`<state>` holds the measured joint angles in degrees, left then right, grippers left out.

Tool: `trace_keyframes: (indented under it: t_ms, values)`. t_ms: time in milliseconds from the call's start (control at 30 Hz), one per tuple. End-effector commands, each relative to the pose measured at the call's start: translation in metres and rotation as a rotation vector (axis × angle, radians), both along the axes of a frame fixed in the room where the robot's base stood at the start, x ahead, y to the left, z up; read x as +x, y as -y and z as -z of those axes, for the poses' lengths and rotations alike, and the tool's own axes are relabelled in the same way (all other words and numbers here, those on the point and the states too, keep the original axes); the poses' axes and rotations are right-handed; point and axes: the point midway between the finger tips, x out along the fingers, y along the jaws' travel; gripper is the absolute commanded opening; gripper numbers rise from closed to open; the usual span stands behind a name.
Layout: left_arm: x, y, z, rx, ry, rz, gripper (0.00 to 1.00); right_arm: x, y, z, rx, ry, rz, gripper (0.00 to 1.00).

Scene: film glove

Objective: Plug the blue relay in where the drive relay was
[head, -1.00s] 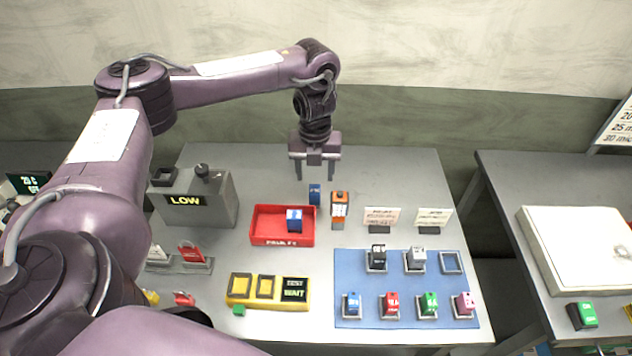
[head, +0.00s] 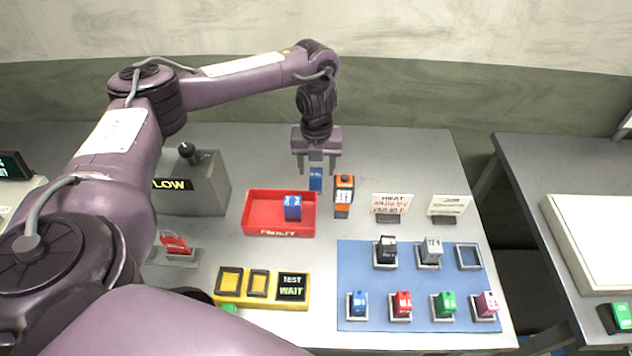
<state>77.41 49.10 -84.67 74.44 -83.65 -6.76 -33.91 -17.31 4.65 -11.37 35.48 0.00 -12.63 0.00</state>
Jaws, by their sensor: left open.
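My left gripper (head: 316,166) points down with its fingers apart, at the back of the table. A blue relay (head: 316,180) stands between and just below the fingertips; I cannot tell whether they touch it. Another blue block (head: 292,208) lies in the red tray (head: 279,233). The blue mat (head: 375,282) bears sockets with relays: a black one (head: 386,250), a grey one (head: 430,250), and in front a blue one (head: 357,304), a red one (head: 402,304), a green one (head: 444,304) and a pink one (head: 486,303). The socket at the mat's back right (head: 468,257) is empty. My right gripper is not in view.
An orange and black device (head: 343,196) stands close to the right of the blue relay. Two small cards (head: 392,205) stand behind the mat. A yellow panel reading TEST WAIT (head: 262,303) is in front of the tray. A grey LOW box (head: 205,185) stands at left.

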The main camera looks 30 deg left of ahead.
Motion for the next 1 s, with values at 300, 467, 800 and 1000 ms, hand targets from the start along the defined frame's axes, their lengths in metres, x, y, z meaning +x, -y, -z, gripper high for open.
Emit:
trace_keyframes:
  t_ms: [300, 467, 800, 1000]
  values:
    - [0.000, -0.002, 0.037, -0.001, -0.002, 0.000, 0.55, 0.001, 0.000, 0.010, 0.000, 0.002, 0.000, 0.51]
    - [0.001, -0.002, 0.036, 0.000, -0.001, 0.000, 0.55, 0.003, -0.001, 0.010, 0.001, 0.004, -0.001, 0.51]
    - [0.001, -0.002, 0.036, 0.000, -0.001, 0.000, 0.18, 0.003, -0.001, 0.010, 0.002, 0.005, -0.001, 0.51]
    - [0.001, -0.002, 0.036, 0.001, -0.001, 0.000, 0.05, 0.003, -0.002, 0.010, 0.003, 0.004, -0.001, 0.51]
